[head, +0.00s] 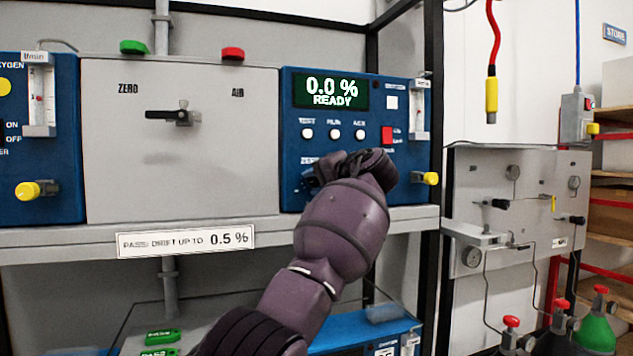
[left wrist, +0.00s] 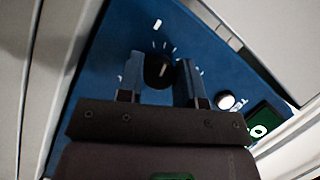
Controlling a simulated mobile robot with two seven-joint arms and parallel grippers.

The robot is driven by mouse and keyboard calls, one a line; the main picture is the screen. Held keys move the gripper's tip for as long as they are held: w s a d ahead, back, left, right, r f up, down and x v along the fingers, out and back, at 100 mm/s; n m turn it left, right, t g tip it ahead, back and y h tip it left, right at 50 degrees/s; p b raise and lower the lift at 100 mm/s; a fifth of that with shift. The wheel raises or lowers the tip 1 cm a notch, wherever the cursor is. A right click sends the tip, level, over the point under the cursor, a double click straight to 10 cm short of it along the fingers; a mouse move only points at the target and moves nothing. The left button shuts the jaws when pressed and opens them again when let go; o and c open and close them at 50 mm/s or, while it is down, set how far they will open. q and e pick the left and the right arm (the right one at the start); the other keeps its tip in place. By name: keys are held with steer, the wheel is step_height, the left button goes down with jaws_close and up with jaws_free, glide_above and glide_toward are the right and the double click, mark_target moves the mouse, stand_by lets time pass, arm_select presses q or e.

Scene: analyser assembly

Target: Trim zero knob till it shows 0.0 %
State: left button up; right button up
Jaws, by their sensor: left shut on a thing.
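The zero knob (left wrist: 158,70) is a round black knob with a white pointer mark on the blue analyser panel (head: 350,190), seen in the left wrist view. White tick marks surround it. My left gripper (left wrist: 160,78) has one finger on each side of the knob and is shut on it. In the head view my left arm reaches to the lower left of the panel, and my wrist hides most of the knob. The green display (head: 331,92) reads 0.0 % and READY. My right gripper is not in view.
A grey panel (head: 180,150) with ZERO and AIR labels and a black-handled valve (head: 172,116) stands left of the analyser. Several white buttons, a red switch (head: 387,134) and a yellow knob (head: 431,178) are close to my wrist. A shelf edge (head: 80,243) runs below.

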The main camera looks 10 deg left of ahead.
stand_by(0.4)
arm_select(q)
steer(key=o, duration=0.9)
steer(key=shift+s+d, duration=0.1)
steer(key=b+v, duration=0.2)
steer(key=v, duration=0.8)
steer(key=shift+s+d+r+b, duration=0.15)
steer(key=shift+s+b, duration=0.1)
steer(key=shift+b, duration=0.15)
steer(key=shift+r, duration=0.1)
